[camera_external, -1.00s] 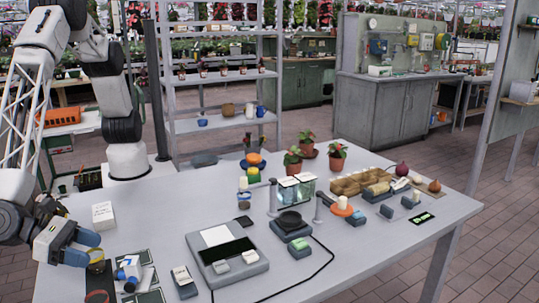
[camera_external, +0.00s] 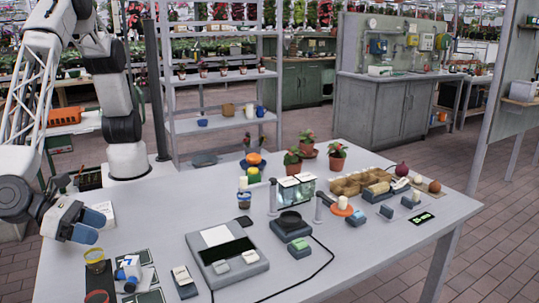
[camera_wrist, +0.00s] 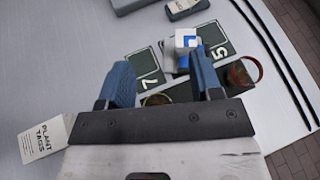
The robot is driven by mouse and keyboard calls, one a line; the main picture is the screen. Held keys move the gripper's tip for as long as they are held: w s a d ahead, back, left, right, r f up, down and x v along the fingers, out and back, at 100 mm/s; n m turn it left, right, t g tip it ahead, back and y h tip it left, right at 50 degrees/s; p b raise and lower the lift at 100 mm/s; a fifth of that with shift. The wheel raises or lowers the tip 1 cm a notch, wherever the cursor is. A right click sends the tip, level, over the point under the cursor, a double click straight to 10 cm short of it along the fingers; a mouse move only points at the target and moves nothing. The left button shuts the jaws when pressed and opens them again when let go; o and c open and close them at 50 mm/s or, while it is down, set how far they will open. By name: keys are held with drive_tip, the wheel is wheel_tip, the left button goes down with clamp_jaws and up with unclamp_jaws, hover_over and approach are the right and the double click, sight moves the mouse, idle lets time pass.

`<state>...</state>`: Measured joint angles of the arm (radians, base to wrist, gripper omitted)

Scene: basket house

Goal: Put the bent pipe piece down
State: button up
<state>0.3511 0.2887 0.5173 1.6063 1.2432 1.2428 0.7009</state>
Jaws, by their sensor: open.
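A white and blue piece (camera_external: 129,267), which looks like the bent pipe piece, lies among the dark numbered cards at the table's front left. It also shows in the wrist view (camera_wrist: 186,46), beyond my fingertips and between the cards marked 7 (camera_wrist: 147,72) and 5 (camera_wrist: 217,48). My gripper (camera_external: 89,226) is above the table, behind and to the left of the piece, and apart from it. In the wrist view my gripper (camera_wrist: 163,75) has its two blue fingers spread with nothing held between them. The piece's full shape is too small to tell.
A yellow-rimmed cup (camera_external: 95,260) and a red-rimmed one (camera_external: 97,297) stand left of the cards. A white plant tags box (camera_wrist: 43,140) is close to my gripper. A grey device (camera_external: 226,258) stands to the right. Bare table lies behind the cards.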

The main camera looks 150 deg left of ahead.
drive_tip(key=s+a+r+n+g+h, duration=0.25)
drive_tip(key=s+a+r+n, duration=0.3)
drive_tip(key=s+r, duration=0.5)
drive_tip(key=s+a+r+n+g+h, duration=0.1)
drive_tip(key=s+a+r+n+h, duration=0.35)
drive_tip(key=s, duration=0.95)
drive_tip(key=s+a+r+n+t+h, duration=0.1)
drive_tip(key=s+n, duration=0.4)
drive_tip(key=s, duration=0.9)
drive_tip(key=s+a+r+n+t+h, duration=0.1)
drive_tip(key=s+r+n+h, duration=0.3)
drive_tip(key=s, duration=1)
drive_tip(key=shift+s+a+r+n, duration=0.2)
drive_tip(key=shift+s+a+n, duration=0.3)
drive_tip(key=shift+n, duration=0.4)
drive_tip(key=shift+w, duration=0.1)
